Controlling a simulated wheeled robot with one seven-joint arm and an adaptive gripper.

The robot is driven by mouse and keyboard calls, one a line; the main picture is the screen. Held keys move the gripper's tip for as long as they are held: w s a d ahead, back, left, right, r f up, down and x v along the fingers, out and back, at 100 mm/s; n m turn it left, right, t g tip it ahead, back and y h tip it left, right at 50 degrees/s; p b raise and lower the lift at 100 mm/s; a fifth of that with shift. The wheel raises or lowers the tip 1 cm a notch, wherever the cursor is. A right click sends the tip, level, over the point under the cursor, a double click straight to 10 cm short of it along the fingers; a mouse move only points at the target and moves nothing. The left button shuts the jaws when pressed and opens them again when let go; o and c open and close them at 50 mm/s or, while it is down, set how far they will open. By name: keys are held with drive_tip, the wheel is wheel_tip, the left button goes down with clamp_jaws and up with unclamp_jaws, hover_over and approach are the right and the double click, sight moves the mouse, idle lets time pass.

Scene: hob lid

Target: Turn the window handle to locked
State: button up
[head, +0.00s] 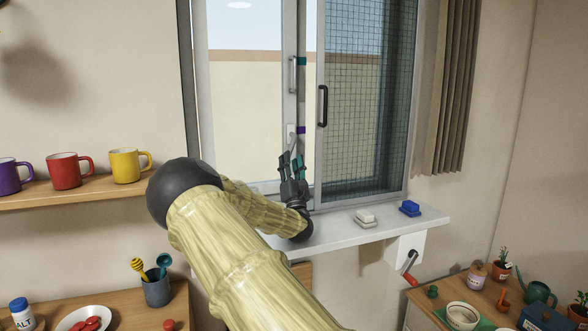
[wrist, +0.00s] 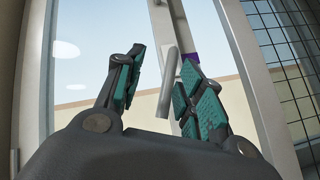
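The window handle (head: 291,132), a pale grey lever on the window's middle upright, sits beside a purple mark (head: 300,130). A teal mark (head: 302,61) is higher on the upright. My gripper (head: 291,158) is just below the lever, fingers pointing up. In the wrist view the lever (wrist: 172,68) hangs down, slightly tilted, between my two spread fingers (wrist: 160,75), near the purple mark (wrist: 192,58). It appears nearer the right finger; I cannot tell whether they touch. My gripper is open. My arm hides part of the sill and lower frame.
A grey pull handle (head: 293,75) and a black pull handle (head: 322,105) are on the window. A white dish (head: 365,217) and a blue one (head: 410,208) stand on the sill (head: 385,228). Mugs stand on the left shelf (head: 90,194). A red-handled crank (head: 410,268) is below the sill.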

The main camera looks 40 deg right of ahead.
drive_tip(key=shift+s+a, duration=0.45)
drive_tip(key=shift+s, duration=0.45)
drive_tip(key=shift+s+a, duration=0.4)
drive_tip(key=shift+s, duration=0.45)
drive_tip(key=shift+s+a, duration=0.45)
drive_tip(key=shift+s, duration=0.45)
